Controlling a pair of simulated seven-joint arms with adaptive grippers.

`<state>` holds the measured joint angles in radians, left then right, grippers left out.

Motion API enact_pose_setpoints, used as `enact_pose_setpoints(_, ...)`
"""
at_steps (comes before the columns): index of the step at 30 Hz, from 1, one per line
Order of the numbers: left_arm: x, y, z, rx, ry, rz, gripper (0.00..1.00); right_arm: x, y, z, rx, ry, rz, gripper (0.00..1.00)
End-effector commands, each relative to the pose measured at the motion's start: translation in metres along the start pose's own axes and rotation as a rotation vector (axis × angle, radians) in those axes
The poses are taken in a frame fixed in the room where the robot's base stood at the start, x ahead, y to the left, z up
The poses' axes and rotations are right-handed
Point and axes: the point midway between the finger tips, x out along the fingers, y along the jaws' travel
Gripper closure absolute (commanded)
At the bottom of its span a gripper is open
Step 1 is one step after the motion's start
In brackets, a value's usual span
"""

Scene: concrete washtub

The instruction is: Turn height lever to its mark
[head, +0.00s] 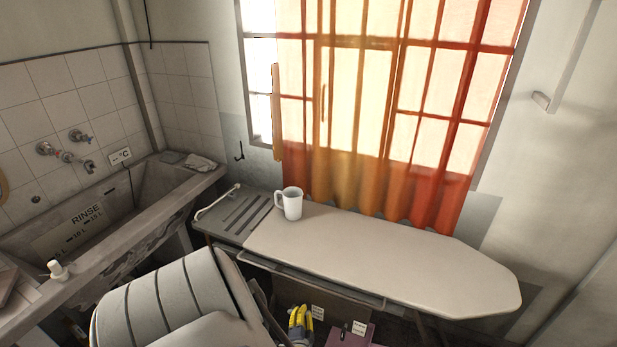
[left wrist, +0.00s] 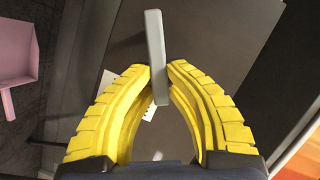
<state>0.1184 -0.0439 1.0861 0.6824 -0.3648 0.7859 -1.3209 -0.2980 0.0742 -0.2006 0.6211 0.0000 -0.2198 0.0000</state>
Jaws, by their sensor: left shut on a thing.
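The height lever (left wrist: 156,50) is a pale grey bar in the left wrist view, standing slightly tilted between the yellow fingertips. My left gripper (left wrist: 160,72) is shut on it; the gripper (head: 301,322) also shows in the head view, low under the ironing board (head: 390,258). Behind the fingers a white label (left wrist: 108,82) lies on a dark panel (left wrist: 215,50). The fingers partly cover the label, and I cannot tell which mark the lever points at. The lever is not clear in the head view. My right gripper is not in view.
A white jug (head: 292,204) stands near the board's left end. A pink dustpan (left wrist: 14,55) lies left of the panel in the left wrist view. The concrete washtub (head: 150,215) is at the left, with a white bottle (head: 58,270) on its front edge. An orange curtain (head: 365,110) hangs behind the board.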

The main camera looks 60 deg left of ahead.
Motion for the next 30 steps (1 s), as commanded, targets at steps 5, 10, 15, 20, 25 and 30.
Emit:
enact_pose_setpoints(5, -0.0001, 0.0010, 0.0002, 0.003, 0.000, 0.003, 1.00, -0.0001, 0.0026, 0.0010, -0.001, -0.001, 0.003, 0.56)
enact_pose_setpoints(10, -0.0001, 0.0010, 0.0004, 0.003, -0.001, 0.004, 0.83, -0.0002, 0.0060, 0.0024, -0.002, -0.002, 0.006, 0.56)
enact_pose_setpoints(15, -0.0001, 0.0006, 0.0005, 0.002, 0.000, 0.002, 0.63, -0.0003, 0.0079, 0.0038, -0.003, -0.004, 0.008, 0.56)
enact_pose_setpoints(20, 0.0000, 0.0004, 0.0004, 0.001, 0.000, 0.002, 0.62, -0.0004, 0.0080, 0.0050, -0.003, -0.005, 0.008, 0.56)
enact_pose_setpoints(25, 0.0000, 0.0002, 0.0004, 0.001, 0.000, 0.001, 0.62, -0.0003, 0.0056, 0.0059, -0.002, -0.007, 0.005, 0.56)
enact_pose_setpoints(30, 0.0003, 0.0027, -0.0071, -0.011, 0.011, 0.011, 0.62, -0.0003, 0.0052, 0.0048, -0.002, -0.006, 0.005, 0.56)
